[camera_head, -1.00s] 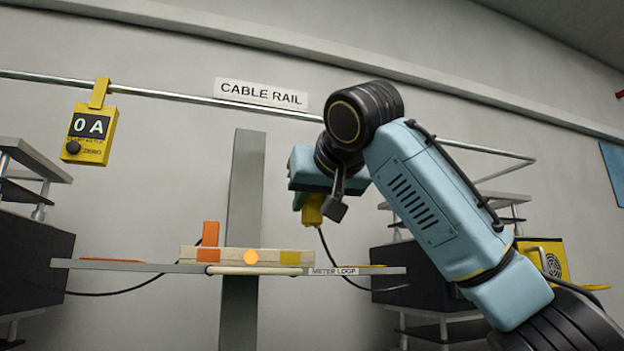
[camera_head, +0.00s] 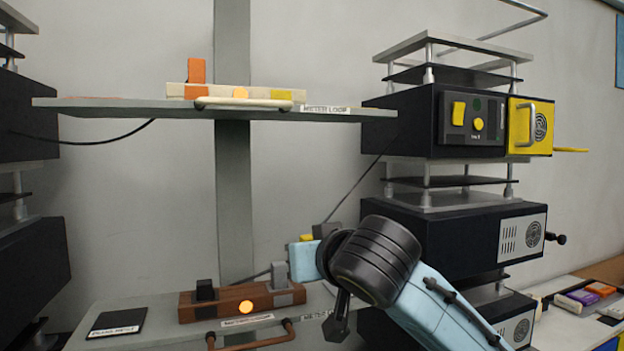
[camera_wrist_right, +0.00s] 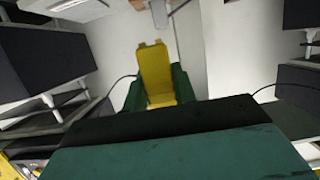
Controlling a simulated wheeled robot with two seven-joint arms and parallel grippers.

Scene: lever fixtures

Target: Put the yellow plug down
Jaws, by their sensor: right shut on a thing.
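The yellow plug (camera_wrist_right: 155,68) sits between the green fingers of my right gripper (camera_wrist_right: 158,90), which is shut on it, in the right wrist view. In the head view only a small yellow part of the plug (camera_head: 306,238) shows beyond the light-blue body of my right gripper (camera_head: 303,262); its fingers are hidden there. The gripper appears above the right part of the lower shelf. A black pad (camera_head: 117,322) with a label, which seems to read "PLUG REST", lies at the lower shelf's left end. My left gripper is not in view.
A brown block with sockets (camera_head: 228,302) and a handle (camera_head: 252,338) occupy the lower shelf's middle. The upper shelf (camera_head: 150,107) holds a cream block (camera_head: 265,94) with an orange plug (camera_head: 196,70). Stacked black units (camera_head: 420,120) stand right. Thin cables hang behind.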

